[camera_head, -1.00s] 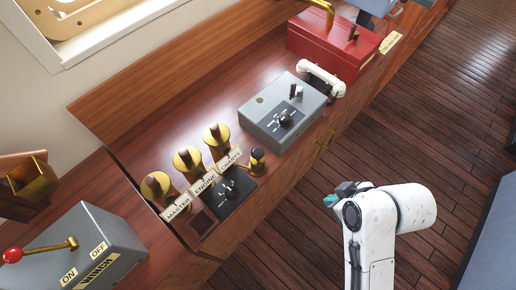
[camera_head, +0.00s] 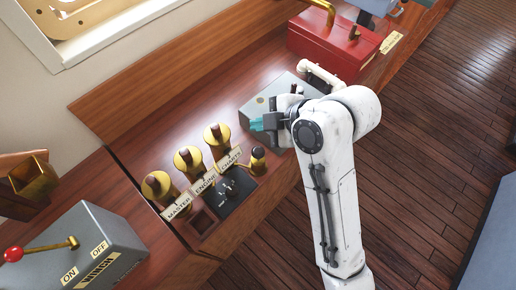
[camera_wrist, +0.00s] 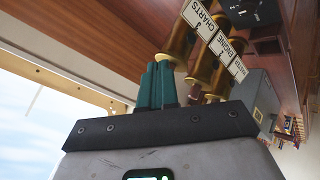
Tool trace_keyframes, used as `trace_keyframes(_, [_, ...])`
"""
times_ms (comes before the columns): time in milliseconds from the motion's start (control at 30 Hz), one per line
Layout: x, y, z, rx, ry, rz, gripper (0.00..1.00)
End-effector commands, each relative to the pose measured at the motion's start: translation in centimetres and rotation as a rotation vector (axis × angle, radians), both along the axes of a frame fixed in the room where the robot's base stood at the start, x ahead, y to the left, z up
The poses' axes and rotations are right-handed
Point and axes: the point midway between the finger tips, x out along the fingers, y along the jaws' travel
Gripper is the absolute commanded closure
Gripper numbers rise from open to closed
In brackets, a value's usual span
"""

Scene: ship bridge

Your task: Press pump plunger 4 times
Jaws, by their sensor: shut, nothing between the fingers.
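No part is clearly marked as the pump plunger. A small black knob on a brass fitting (camera_head: 257,158) stands at the right end of the console beside the CHARTS label. A red box (camera_head: 330,48) with a brass handle (camera_head: 322,9) stands at the back; its yellow label is too small to read. My gripper (camera_head: 258,124) has its teal fingers together and empty, above the console, in front of the grey box's left side and just beyond the black knob. In the wrist view the shut fingers (camera_wrist: 157,84) point toward the brass pieces; contact cannot be told.
Three brass pieces with dark tops (camera_head: 188,159) stand in a row by labels MASTER, ENGINE and CHARTS. A grey control box (camera_head: 262,103), partly hidden by my arm, has a white handset (camera_head: 318,74) beside it. A grey winch box (camera_head: 95,250) with a red-knobbed lever stands front left.

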Motion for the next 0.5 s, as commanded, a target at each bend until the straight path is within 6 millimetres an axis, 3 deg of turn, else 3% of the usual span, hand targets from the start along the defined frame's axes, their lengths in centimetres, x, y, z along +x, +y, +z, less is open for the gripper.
trace_keyframes(267, [0.0, 0.0, -1.8, 0.000, 0.001, -0.002, 1.00])
trace_keyframes(500, [0.0, -0.1, -4.9, 0.000, 0.002, -0.003, 1.00])
